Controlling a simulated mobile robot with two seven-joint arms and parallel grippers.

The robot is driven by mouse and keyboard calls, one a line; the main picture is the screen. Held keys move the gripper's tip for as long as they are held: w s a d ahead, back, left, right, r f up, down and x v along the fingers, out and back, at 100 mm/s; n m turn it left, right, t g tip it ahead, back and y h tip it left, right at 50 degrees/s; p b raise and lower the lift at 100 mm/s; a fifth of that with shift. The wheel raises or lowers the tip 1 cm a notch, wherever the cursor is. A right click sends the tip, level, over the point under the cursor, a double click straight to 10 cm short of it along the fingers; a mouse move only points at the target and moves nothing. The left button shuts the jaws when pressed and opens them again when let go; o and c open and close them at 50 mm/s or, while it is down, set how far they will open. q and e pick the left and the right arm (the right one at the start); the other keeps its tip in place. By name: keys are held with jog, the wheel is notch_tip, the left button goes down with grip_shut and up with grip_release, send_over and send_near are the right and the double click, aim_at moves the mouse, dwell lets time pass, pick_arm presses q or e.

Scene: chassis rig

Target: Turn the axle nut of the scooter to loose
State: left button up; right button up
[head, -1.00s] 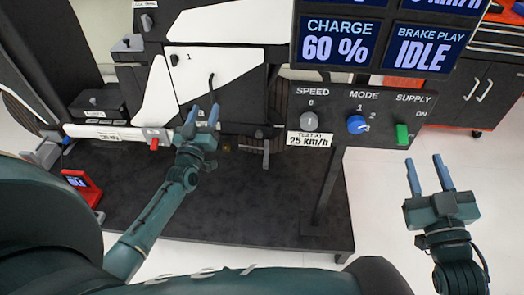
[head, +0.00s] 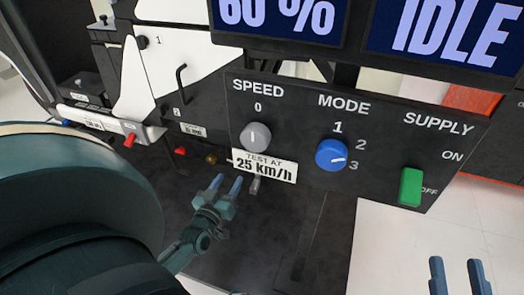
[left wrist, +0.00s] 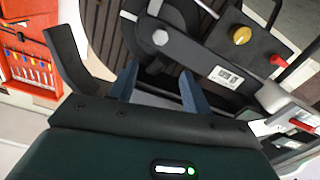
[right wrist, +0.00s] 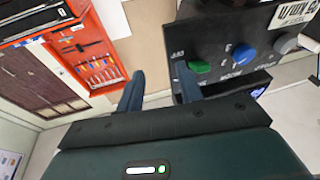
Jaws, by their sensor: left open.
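A grey hexagonal nut (left wrist: 160,38) shows on a dark arm in the left wrist view, beyond my fingertips; it looks like the axle nut, though I cannot tell for sure. I cannot make it out in the head view. My left gripper (head: 226,183) is open and empty, below the speed dial in the head view; its fingers also show in the left wrist view (left wrist: 158,72), apart from the nut. My right gripper (head: 455,262) is open and empty at the lower right; its fingers also show in the right wrist view (right wrist: 162,72).
The control panel carries a grey speed dial (head: 255,136) at 0, a blue mode dial (head: 331,155) and a green supply switch (head: 411,187). A black hooked lever (head: 181,80) and a red knob (head: 129,140) are at the left. A yellow knob (left wrist: 240,35) stands near the nut.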

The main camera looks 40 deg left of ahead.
pick_arm(q)
jog(key=b+x, duration=0.5)
jog(key=x, duration=0.8)
jog(key=shift+w, duration=0.2)
pick_arm(e)
notch_tip(320, 180, up, 6)
jog(key=w+n+t+y, duration=0.1)
jog(key=n+t+y, duration=0.1)
jog(key=n+y, duration=0.3)
jog(key=shift+d+r+n+y, duration=0.15)
jog(key=shift+d+n+y, duration=0.15)
jog(key=shift+d, duration=0.05)
pick_arm(q)
jog(key=shift+f, duration=0.1)
jog(key=c, duration=1)
jog(key=shift+n, duration=0.3)
